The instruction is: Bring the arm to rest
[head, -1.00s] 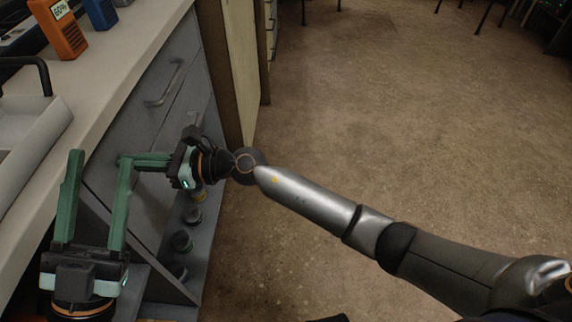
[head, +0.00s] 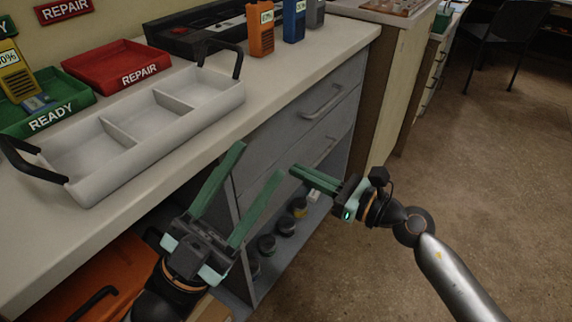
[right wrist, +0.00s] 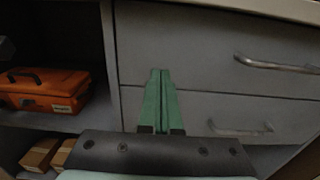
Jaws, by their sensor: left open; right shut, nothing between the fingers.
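My right arm comes in from the lower right in the head view. Its gripper (head: 296,172) is shut and empty, in front of the grey drawer unit (head: 277,147). In the right wrist view its green fingers (right wrist: 160,76) are together, pointing at the drawer fronts. My left gripper (head: 261,162) is open and empty, its two green fingers spread, beside the counter's front edge and left of the right gripper.
The counter (head: 195,128) carries a grey divided tray (head: 146,127) with black handles, a red REPAIR tray (head: 95,66), a green READY tray (head: 75,92) and upright radios, including an orange one (head: 260,32). Jars (head: 286,227) and an orange case (right wrist: 45,88) sit below. Open floor (head: 470,150) lies right.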

